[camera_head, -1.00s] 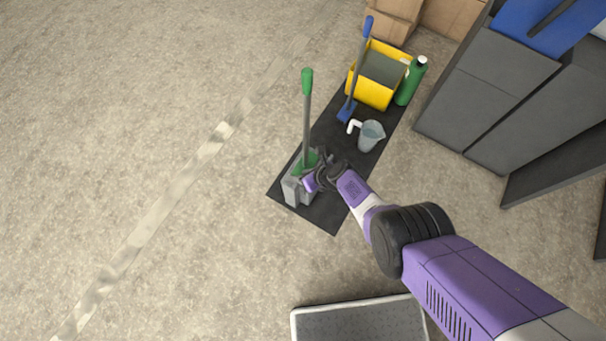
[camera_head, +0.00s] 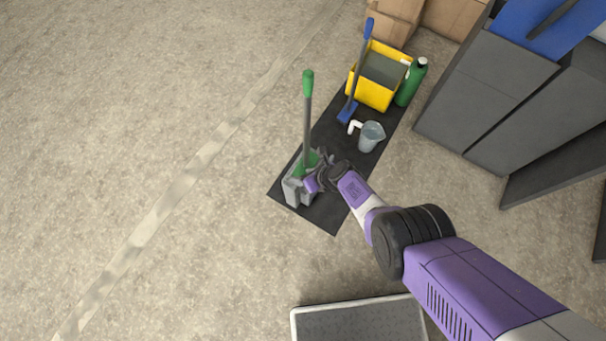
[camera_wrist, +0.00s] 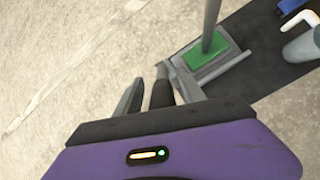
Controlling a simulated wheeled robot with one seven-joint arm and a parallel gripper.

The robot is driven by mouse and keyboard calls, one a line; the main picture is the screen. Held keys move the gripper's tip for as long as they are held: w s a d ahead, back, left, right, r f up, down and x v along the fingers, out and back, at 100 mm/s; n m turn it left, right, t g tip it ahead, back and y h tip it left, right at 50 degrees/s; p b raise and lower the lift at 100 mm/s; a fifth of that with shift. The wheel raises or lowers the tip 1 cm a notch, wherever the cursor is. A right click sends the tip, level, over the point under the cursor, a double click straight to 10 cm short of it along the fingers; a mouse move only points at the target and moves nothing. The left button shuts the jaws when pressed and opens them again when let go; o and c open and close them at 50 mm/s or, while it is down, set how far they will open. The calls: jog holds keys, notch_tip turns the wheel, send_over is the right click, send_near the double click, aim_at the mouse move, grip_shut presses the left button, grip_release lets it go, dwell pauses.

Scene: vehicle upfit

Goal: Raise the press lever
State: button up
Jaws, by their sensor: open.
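A grey box-like unit (camera_head: 298,190) stands at the near end of a black mat, with a green-headed, long-handled tool (camera_head: 307,120) standing in it. No press lever can be clearly made out. My gripper (camera_head: 316,178) is low at the right side of the grey unit and partly covers it. In the wrist view my gripper (camera_wrist: 157,90) is open. A dark rounded bar (camera_wrist: 162,90) shows between its fingers; I cannot tell whether it is a lever. The grey unit (camera_wrist: 222,68) and the tool's green head (camera_wrist: 206,54) are just beyond the right finger.
Grey cabinets (camera_head: 480,95) stand at right. A grey tray (camera_head: 355,322) is at the bottom. Left floor is clear.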

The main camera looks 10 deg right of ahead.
jog(key=p+v, duration=0.4)
jog(key=shift+r, duration=0.4)
jog(key=shift+p+v, duration=1.2)
jog(key=shift+p, duration=0.15)
jog(key=shift+s+d+f, duration=0.1)
jog(key=shift+d+f, duration=0.05)
jog(key=s+d+f+n+t+h, duration=0.2)
jog(key=s+d+f+n, duration=0.1)
jog(key=s+d+n, duration=0.6)
jog(key=s+d+r+n+t+h, duration=0.25)
jog(key=s+r+n, duration=0.35)
jog(key=s, duration=0.4)
jog(key=s+r+n+t, duration=0.2)
jog(key=s+r+n, duration=0.2)
jog(key=r, duration=1)
jog(key=s+r+n+t, duration=0.1)
jog(key=s+r+n, duration=0.3)
jog(key=r, duration=1.1)
jog(key=s+d+r+n+t, duration=0.1)
jog(key=s+r+n, duration=0.3)
jog(key=r, duration=1.1)
jog(key=n+t, duration=0.1)
jog(key=n, duration=0.2)
jog(key=shift+s+t, duration=0.35)
jog(key=shift+s, duration=0.05)
